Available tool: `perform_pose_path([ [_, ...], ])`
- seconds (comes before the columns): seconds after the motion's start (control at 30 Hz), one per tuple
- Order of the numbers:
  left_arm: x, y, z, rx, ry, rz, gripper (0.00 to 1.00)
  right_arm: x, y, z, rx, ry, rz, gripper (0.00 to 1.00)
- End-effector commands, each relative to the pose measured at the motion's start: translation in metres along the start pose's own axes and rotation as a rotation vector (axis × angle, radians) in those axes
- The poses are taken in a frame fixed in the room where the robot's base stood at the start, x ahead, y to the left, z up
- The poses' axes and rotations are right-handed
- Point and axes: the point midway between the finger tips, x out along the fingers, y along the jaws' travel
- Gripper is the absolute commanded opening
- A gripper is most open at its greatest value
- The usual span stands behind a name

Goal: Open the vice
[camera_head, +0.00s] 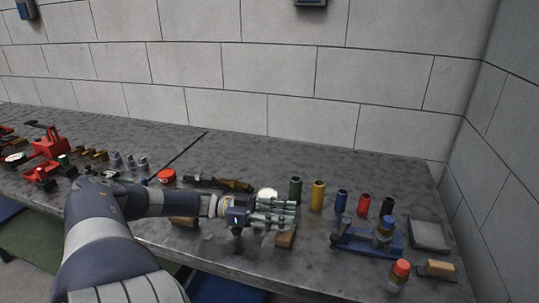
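My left arm comes in from the lower left. Its gripper (288,214) hangs over the front half of the workbench (215,262) with its fingers toward the right. The fingers lie close together in this view, and whether they are open or shut is unclear. A low blue metal device (362,240), perhaps the vice, stands on the bench to the right of the fingertips and apart from them. A red device (47,145) stands at the far left; I cannot tell which is the vice. My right gripper is not in view.
A row of small cylinders stands behind and right of the gripper, including a green one (295,190) and a yellow one (318,195). A wooden block (286,238) lies below the fingertips. A red-capped bottle (399,273) stands near the front right edge. A block wall closes the back.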

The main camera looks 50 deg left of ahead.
Motion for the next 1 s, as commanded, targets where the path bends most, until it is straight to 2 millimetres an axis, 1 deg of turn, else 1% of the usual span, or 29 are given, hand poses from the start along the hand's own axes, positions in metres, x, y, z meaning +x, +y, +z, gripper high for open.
perform_pose_path([
  [0.03,-0.009,0.0,0.002,-0.003,-0.005,0.0,0.38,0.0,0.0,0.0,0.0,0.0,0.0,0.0],
  [0.2,-0.031,0.001,0.001,-0.002,-0.004,0.001,0.38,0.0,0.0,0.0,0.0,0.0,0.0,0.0],
  [0.33,-0.04,0.001,0.001,-0.002,-0.001,0.001,0.38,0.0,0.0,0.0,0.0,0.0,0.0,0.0],
  [0.47,-0.043,0.002,0.0,-0.001,0.0,0.003,0.38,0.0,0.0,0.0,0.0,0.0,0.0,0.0],
  [1.0,-0.043,0.002,0.0,-0.002,0.0,0.003,0.38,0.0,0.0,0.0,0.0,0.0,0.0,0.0],
])
